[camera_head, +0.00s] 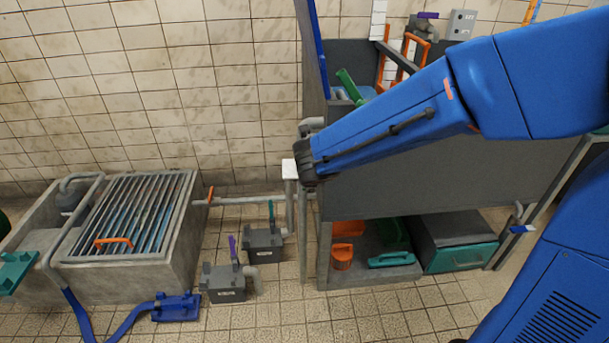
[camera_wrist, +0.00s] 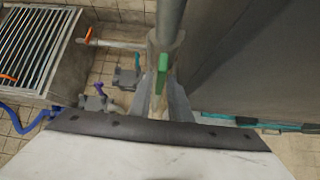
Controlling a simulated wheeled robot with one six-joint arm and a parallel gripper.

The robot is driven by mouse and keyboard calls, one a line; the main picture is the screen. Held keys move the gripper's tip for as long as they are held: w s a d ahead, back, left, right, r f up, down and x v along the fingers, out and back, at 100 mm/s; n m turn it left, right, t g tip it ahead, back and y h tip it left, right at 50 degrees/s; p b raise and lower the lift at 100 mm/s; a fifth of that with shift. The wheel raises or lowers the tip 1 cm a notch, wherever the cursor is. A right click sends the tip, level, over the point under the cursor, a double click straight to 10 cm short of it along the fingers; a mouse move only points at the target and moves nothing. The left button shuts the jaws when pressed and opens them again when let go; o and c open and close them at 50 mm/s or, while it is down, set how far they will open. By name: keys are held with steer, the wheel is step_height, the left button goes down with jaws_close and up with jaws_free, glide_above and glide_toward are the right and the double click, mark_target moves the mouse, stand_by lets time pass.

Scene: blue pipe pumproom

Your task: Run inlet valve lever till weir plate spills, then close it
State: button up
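A green lever (camera_wrist: 162,74) stands upright in front of a grey vertical pipe (camera_wrist: 170,18) in the wrist view. My gripper (camera_wrist: 160,98) is open, with one grey finger on each side below the lever; whether they touch it I cannot tell. In the head view the dark end of my gripper (camera_head: 306,166) is beside the grey tank stand's left edge, and the fingers are hidden. Another green bar (camera_head: 350,87) shows in the upper trough. Which lever is the inlet valve's is not marked legibly. I cannot make out a weir plate.
A grated concrete basin (camera_head: 185,245) stands at the left, with an orange lever (camera_head: 210,195) on its pipe. Floor valves with a purple lever (camera_head: 232,248) and a teal lever (camera_head: 271,212) stand beside it. Front floor is mostly clear.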

steer(key=shift+o, duration=0.7)
steer(key=v, duration=1.7)
steer(key=shift+s+d+r, duration=0.1)
